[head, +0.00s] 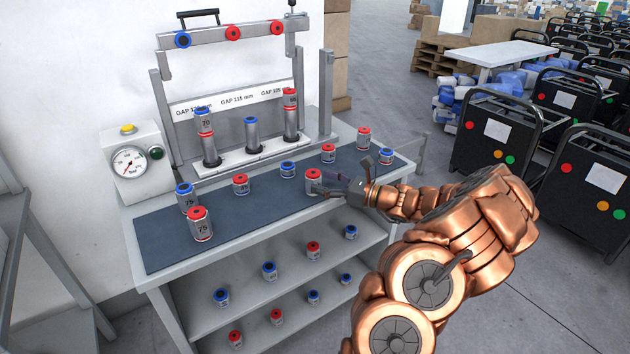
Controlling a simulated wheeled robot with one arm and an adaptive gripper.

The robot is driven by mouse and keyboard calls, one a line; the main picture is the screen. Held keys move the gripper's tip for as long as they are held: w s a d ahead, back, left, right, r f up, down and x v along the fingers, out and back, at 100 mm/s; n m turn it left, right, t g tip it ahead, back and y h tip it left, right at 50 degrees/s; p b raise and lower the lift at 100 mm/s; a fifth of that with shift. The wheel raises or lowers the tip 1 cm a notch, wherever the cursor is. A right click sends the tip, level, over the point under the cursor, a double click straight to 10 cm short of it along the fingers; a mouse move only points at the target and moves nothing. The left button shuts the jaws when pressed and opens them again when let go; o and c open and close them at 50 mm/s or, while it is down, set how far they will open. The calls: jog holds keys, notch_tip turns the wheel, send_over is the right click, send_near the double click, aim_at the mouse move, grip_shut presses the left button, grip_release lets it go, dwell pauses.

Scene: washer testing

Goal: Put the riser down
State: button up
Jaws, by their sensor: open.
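The risers are short grey cylinders with red or blue caps. One red-capped riser (313,182) stands upright on the dark mat (270,205), right by a fingertip of my gripper (341,178). My gripper is open, low over the right part of the mat, with nothing seen between its fingers. I cannot tell whether the fingertip touches that riser. Another red-capped riser (328,153) and a blue-capped riser (288,169) stand close by. In the test stand, a stacked column (205,138) is at left, a blue-topped post (251,134) in the middle, and another column (290,115) at right.
More risers stand on the mat, including a red-capped 75 (200,226) and a blue-capped one (386,157). The shelves below (245,310) hold several more. A gauge box (137,165) stands at left. The mat's front middle is clear.

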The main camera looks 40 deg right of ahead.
jog(key=v, duration=0.8)
jog(key=w+a+r+n+g+y, duration=0.1)
jog(key=a+r+n+g+y, duration=0.2)
jog(key=a, duration=0.6)
jog(key=w+a+r+n+g+y, duration=0.1)
jog(key=a+n+g+y, duration=0.15)
jog(key=a+n, duration=0.45)
jog(key=s+a+n+g+h, duration=0.1)
jog(key=s+a+n+g, duration=0.25)
jog(key=a, duration=0.55)
jog(key=s+a+n+g, duration=0.2)
jog(key=a+n+g, duration=0.15)
jog(key=a, duration=0.55)
jog(key=s+a+f+n+g+h, duration=0.2)
jog(key=s+a+n+g+h, duration=0.45)
jog(key=s, duration=0.55)
jog(key=s+d+n+h, duration=0.2)
jog(key=s+n+h, duration=0.1)
jog(key=s, duration=0.3)
jog(key=s+d+f+n+h, duration=0.1)
jog(key=s+d+n+h, duration=0.1)
jog(key=s, duration=0.4)
jog(key=shift+d+f+n+t+h, duration=0.15)
jog(key=shift+d+n+t+h, duration=0.25)
jog(key=shift+n, duration=0.75)
